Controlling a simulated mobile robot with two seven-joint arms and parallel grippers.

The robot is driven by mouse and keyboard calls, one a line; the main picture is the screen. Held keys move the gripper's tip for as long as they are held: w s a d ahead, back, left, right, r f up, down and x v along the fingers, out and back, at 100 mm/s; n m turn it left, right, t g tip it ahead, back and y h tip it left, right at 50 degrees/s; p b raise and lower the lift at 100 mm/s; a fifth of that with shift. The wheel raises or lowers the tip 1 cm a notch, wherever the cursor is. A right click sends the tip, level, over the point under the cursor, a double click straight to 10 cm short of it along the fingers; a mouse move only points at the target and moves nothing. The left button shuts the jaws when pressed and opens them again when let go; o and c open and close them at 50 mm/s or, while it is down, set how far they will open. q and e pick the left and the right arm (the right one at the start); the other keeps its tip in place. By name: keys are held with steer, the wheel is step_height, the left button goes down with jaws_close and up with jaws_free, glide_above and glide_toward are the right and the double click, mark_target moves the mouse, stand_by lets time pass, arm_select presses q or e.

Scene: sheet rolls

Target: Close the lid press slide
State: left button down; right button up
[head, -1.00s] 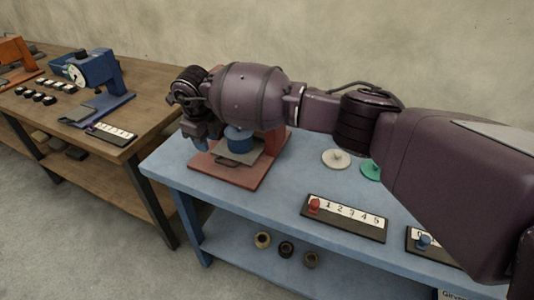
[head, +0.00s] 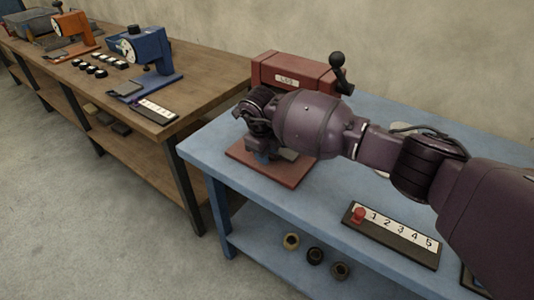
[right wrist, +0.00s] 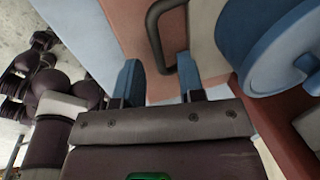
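The lid press (head: 290,77) is a red machine with a white label and a dark lever, standing on the blue table at centre right. Its red base plate (head: 285,176) sticks out towards me. My right gripper (head: 264,157) is low over this plate and hides the slide in the head view. In the right wrist view, the gripper's two blue fingers (right wrist: 160,80) are apart, with a dark bent handle (right wrist: 157,38) of the slide between or just beyond them. Contact cannot be told. A round blue part (right wrist: 278,50) is close on the right. My left gripper is not in view.
A numbered strip with a red peg (head: 391,235) lies at the front of the blue table (head: 210,150). Several dark and tan rings (head: 314,256) are on the shelf below. A wooden table (head: 215,80) with blue and orange machines stands at the left.

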steer(key=shift+f, duration=0.2)
steer(key=shift+c, duration=0.5)
jaws_close()
steer(key=shift+d+f, duration=0.1)
steer(key=w+d, duration=0.1)
steer(key=w+d+b, duration=0.1)
steer(key=w+d, duration=0.1)
steer(key=w, duration=0.1)
steer(key=shift+w+f+b, duration=0.1)
steer(key=shift+f+b, duration=0.15)
steer(key=shift+b, duration=0.05)
steer(key=shift+w+d+r, duration=0.25)
steer(key=shift+d, duration=0.05)
steer(key=shift+o, duration=0.5)
jaws_free()
steer(key=shift+w+d+f, duration=0.1)
